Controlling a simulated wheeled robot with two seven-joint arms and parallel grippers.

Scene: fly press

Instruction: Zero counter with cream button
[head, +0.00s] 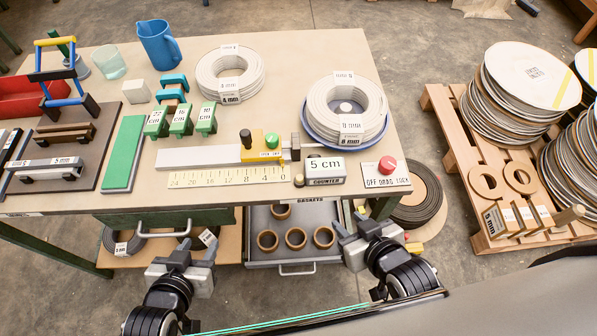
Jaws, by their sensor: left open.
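The counter (325,171) is a small grey box near the table's front edge, with a white "5 cm" display and a "COUNTER" label. My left gripper (198,247) is open and empty, in front of the table's front edge, well left of and below the counter. My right gripper (351,221) is also off the front edge, below and slightly right of the counter. Its fingers look apart with nothing between them. Neither gripper touches the counter or the button.
A ruler (229,182) lies left of the counter, with a grey bar and yellow block (260,146) behind. A red knob (387,165) on a drag lock plate stands to the right. An open drawer (281,252) with several brown rings is below, between my grippers.

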